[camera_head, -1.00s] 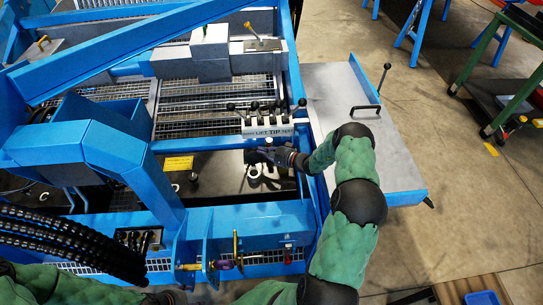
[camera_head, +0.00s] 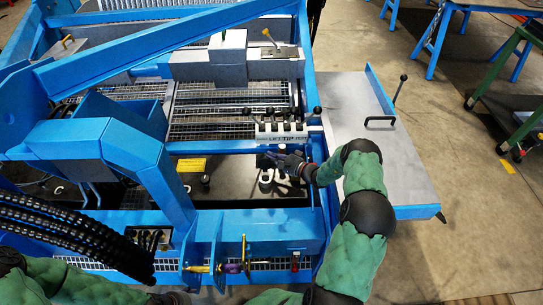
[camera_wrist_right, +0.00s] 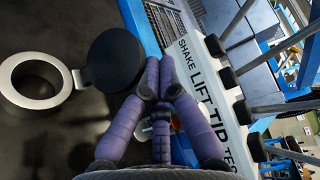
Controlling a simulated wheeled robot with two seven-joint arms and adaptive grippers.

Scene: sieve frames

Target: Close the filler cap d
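A filler neck with a pale metal ring (camera_wrist_right: 36,80) stands in a dark deck in the right wrist view. Its round black cap (camera_wrist_right: 117,60) is swung open on a hinge to the right of the ring, leaving the opening uncovered. The ring also shows in the head view (camera_head: 265,186). My right gripper (camera_wrist_right: 160,68) has its purple fingers drawn together with nothing visible between the tips, just right of the cap. In the head view it (camera_head: 278,160) is beyond the ring. My left gripper is out of sight.
A lever panel (camera_wrist_right: 212,95) marked SHAKE, LIFT, TIP stands close to the right of my fingers, with several black-knobbed levers. Blue frame beams (camera_head: 255,222) border the recessed deck. A grey side panel with a handle (camera_head: 380,121) lies to the right.

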